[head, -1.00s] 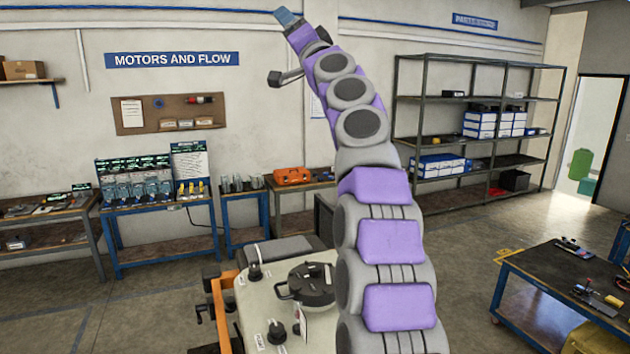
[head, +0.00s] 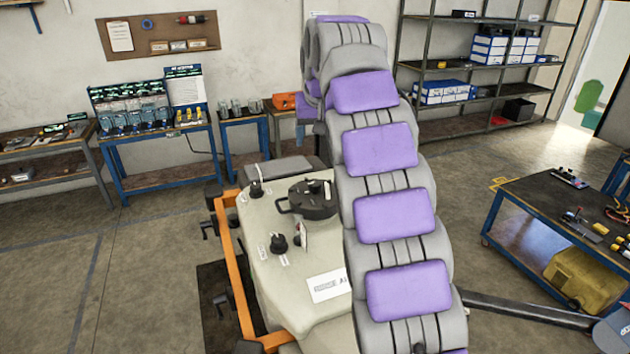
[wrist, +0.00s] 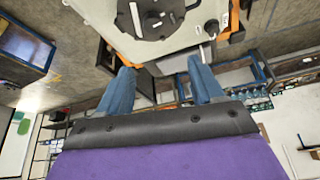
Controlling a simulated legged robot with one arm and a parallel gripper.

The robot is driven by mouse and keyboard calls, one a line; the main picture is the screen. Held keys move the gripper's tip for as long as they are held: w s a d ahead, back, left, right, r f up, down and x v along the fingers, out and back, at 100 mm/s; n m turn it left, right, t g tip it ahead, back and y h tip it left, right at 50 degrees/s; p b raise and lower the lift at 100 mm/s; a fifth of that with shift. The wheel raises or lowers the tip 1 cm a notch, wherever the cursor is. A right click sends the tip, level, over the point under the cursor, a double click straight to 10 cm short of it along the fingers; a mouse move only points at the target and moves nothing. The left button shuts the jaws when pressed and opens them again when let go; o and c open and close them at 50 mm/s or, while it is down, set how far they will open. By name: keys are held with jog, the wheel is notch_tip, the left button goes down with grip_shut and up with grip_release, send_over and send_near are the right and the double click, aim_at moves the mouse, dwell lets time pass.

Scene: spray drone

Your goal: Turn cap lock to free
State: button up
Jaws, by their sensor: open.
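The drone's cream tank (head: 285,240) stands in an orange frame. Its black round cap (head: 313,198) sits on top, with a raised piece on it and a loop handle at its left; which small part is the lock I cannot tell. The cap also shows in the wrist view (wrist: 152,18), upside down at the top edge. My gripper (wrist: 160,82) shows there with two blue fingers spread apart, empty and apart from the cap. In the head view my arm hides the gripper and the tank's right side.
Black knobs (head: 278,242) stand on the tank top near the cap. The orange frame (head: 232,270) edges the tank. A blue-legged table (head: 540,205) with tools is at the right. Benches line the back wall. The floor at left is clear.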

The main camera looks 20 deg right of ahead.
aim_at(315, 183)
jog(key=shift+g, duration=0.3)
jog(key=p+x, duration=0.1)
jog(key=x, duration=0.5)
jog(key=p+x, duration=0.1)
jog(key=x, duration=0.5)
jog(key=d+p+x, duration=0.1)
jog(key=x, duration=0.4)
jog(key=shift+s+f, duration=0.2)
jog(key=shift+f, duration=0.3)
jog(key=c, duration=1.1)
jog(key=shift+o, duration=0.2)
